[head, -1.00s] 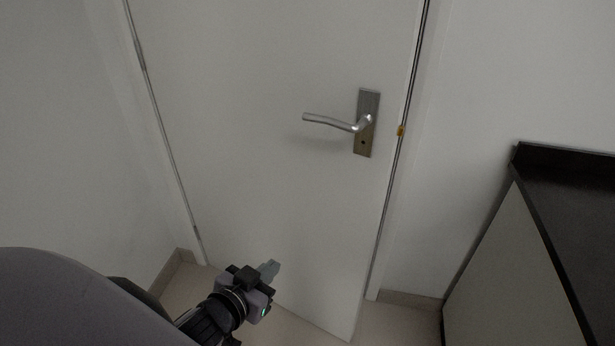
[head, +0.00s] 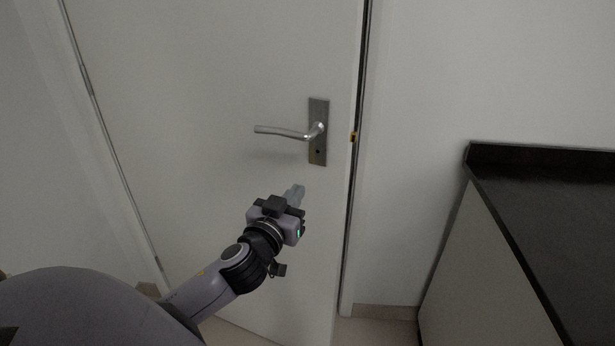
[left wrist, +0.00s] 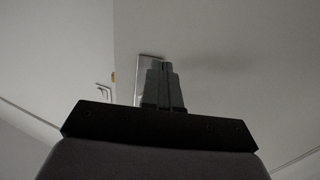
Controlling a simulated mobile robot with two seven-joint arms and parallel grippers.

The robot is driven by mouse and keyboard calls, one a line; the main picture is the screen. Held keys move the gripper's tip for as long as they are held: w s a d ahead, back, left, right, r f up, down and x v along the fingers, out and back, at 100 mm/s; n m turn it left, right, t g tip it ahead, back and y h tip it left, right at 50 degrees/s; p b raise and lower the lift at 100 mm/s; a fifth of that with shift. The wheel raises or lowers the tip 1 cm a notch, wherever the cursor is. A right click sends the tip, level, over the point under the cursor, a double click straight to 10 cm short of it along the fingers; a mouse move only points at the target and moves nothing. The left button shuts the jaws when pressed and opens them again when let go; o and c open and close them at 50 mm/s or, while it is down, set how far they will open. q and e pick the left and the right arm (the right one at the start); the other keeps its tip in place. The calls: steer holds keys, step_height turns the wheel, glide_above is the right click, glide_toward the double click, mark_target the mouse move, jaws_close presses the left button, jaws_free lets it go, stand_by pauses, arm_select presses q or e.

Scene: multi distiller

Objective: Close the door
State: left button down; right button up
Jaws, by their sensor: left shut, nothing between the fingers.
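The white door (head: 200,120) fills the middle of the head view and stands nearly flush with its frame, with a dark gap along its right edge. Its silver lever handle (head: 285,132) is on a metal plate (head: 318,150) near that edge. My left gripper (head: 296,194) is shut and empty, below the handle and in front of the door; I cannot tell if its tips touch the door. In the left wrist view its shut fingers (left wrist: 163,85) point up, overlapping a light metal plate behind them. My right gripper is not in view.
A dark countertop (head: 550,210) on a pale cabinet (head: 480,270) stands at the right. A brass-coloured latch part (head: 353,137) shows at the door's right edge. White wall lies between the door and counter.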

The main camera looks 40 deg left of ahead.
mark_target(313, 171)
arm_select(q)
steer(key=x, duration=0.5)
steer(key=shift+p+x, duration=0.35)
steer(key=shift+x, duration=0.5)
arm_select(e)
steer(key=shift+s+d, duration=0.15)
